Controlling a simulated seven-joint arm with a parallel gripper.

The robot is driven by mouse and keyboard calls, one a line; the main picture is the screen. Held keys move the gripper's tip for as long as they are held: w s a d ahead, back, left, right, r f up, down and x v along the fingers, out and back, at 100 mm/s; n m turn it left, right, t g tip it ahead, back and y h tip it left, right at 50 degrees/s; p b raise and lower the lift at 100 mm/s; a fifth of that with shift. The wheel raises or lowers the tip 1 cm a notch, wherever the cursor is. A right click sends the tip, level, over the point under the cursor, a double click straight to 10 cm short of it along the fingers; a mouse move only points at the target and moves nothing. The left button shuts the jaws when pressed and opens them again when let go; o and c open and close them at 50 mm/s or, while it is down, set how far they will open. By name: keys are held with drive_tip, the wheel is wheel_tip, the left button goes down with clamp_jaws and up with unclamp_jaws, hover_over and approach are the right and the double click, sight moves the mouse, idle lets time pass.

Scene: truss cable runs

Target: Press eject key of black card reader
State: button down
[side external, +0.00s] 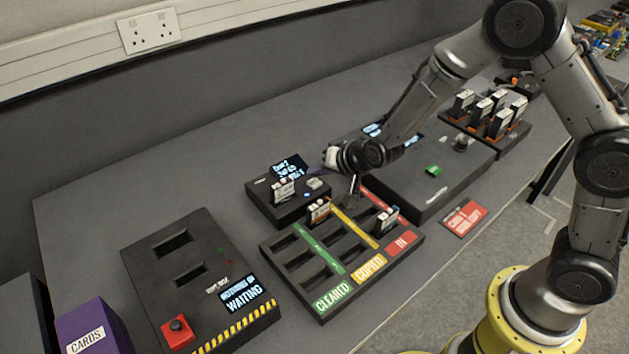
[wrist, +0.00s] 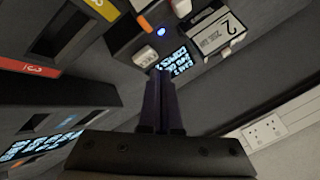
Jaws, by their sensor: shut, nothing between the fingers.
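The black card reader (side external: 290,205) sits on the bench left of the middle in the side view, with a lit screen (side external: 290,166) at its back. A white-labelled card (side external: 283,190) stands in it, and the card, marked 2, also shows in the wrist view (wrist: 215,38). A pale raised key (side external: 315,184) is on the reader's top right of the card; it appears to be the light block in the wrist view (wrist: 145,57). My gripper (side external: 322,172) is shut and empty, its dark fingers (wrist: 162,75) pointing at the reader close to the key and screen. Contact cannot be told.
A sorting tray (side external: 318,305) with cards stands in front of the reader. A black panel with a red button (side external: 177,330) is at left. A larger black console (side external: 450,185) with a green item lies right, with a card rack (side external: 497,135) beyond. Bench behind the reader is clear.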

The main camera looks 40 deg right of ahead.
sight(318, 184)
drive_tip(key=shift+f, duration=0.1)
drive_tip(key=shift+f, duration=0.35)
drive_tip(key=shift+f, duration=0.55)
idle(0.7)
drive_tip(key=shift+r, duration=0.95)
drive_tip(key=shift+r, duration=2.55)
